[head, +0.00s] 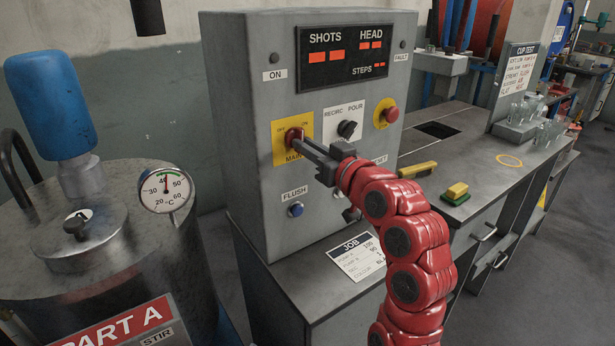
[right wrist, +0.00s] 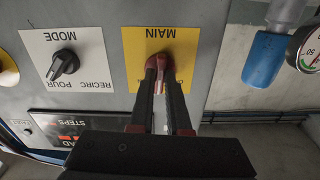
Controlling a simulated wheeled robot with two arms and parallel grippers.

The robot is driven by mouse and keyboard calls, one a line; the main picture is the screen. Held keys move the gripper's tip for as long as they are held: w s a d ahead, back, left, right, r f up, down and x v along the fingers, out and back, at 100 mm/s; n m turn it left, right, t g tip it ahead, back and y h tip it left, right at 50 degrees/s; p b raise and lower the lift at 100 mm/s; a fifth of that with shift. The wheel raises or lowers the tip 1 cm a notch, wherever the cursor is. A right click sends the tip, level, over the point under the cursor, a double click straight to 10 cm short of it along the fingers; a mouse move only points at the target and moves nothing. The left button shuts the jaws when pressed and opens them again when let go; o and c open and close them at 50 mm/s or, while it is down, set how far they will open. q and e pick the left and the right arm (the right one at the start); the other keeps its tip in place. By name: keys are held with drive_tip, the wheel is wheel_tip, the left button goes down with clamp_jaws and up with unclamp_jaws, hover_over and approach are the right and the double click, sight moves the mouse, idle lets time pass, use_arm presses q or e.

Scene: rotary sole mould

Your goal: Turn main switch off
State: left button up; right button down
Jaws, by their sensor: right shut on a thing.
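The main switch (head: 294,135) is a red rotary knob on a yellow plate marked OFF, ON and MAIN, on the front of the grey control cabinet (head: 240,110). In the right wrist view the red knob (right wrist: 161,66) shows upside down between the fingertips. My right gripper (head: 304,142) is shut on the knob, coming from the front right; it also fills the lower middle of the right wrist view (right wrist: 160,85). The fingers partly cover the knob, and I cannot tell which mark it points to. My left gripper is not in view.
The displays (head: 344,55) show red segments. A mode knob (head: 347,129), a red button on yellow (head: 391,114) and a blue flush button (head: 296,209) are close by. A tank with a gauge (head: 166,189) stands left.

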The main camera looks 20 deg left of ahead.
drive_tip(key=n+b, duration=0.9)
drive_tip(key=b, duration=0.4)
drive_tip(key=shift+n+b, duration=0.35)
drive_tip(key=shift+n, duration=0.05)
drive_tip(key=c, duration=0.9)
unclamp_jaws()
drive_tip(key=p+v, duration=0.1)
drive_tip(key=v, duration=1.6)
drive_tip(key=shift+s+d, duration=0.15)
drive_tip(key=shift+d, duration=0.05)
